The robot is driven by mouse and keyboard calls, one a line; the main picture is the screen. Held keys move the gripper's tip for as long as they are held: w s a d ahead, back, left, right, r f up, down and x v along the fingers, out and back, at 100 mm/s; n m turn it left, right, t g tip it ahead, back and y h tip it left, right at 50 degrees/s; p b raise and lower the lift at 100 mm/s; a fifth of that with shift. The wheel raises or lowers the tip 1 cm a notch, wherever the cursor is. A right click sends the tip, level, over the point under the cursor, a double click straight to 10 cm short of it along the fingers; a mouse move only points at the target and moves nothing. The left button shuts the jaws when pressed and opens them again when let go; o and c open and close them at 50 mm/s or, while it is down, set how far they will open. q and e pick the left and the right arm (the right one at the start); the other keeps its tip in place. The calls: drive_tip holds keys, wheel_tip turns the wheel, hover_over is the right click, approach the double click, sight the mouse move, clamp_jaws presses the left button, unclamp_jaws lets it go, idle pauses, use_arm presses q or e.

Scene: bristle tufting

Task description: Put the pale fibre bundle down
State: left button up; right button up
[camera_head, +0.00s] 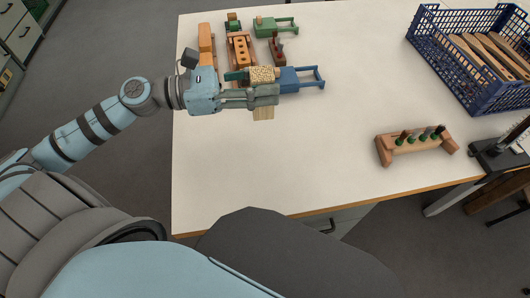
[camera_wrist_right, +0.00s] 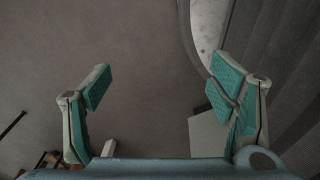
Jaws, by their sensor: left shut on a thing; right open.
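The pale fibre bundle (camera_head: 263,74) is in my left gripper (camera_head: 262,88), which is shut on it over the left part of the table. Its speckled end shows above the grey finger and a plain pale part shows below that finger. I cannot tell whether the bundle touches the table. My right gripper (camera_wrist_right: 165,95) is open and empty in the right wrist view, with the floor beyond its green pads. It is not seen in the head view.
A blue tool (camera_head: 302,78) lies just right of the bundle. Wooden blocks (camera_head: 240,48) and a green tool (camera_head: 275,27) stand behind. A wooden rack (camera_head: 415,145), a blue crate (camera_head: 417,40) and a dark stand (camera_head: 500,153) are at the right. The table's (camera_head: 330,110) middle is clear.

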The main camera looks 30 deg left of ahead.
use_arm(q)
drive_tip(key=shift+n+t+y, duration=0.3)
drive_tip(key=shift+n+t, duration=0.1)
drive_tip(key=w+a+f+b, duration=0.1)
drive_tip(key=f+b, duration=0.3)
drive_tip(key=f, duration=0.2)
drive_tip(key=a+f+b, duration=0.1)
drive_tip(key=f+b, duration=0.3)
drive_tip(key=f, duration=0.3)
drive_tip(key=w+a+f+b, duration=0.1)
drive_tip(key=f+b, duration=0.4)
drive_tip(key=f, duration=0.2)
drive_tip(key=shift+w+f, duration=0.1)
drive_tip(key=shift+w, duration=0.25)
drive_tip(key=shift+f, duration=0.15)
drive_tip(key=o, duration=1.3)
use_arm(e)
drive_tip(key=w+d+f, duration=0.1)
drive_tip(key=d+f, duration=0.2)
drive_tip(key=f, duration=1.3)
drive_tip(key=shift+w+f+h, duration=0.15)
drive_tip(key=shift+w+h, duration=0.15)
drive_tip(key=shift+w, duration=0.05)
drive_tip(key=shift+s, duration=0.1)
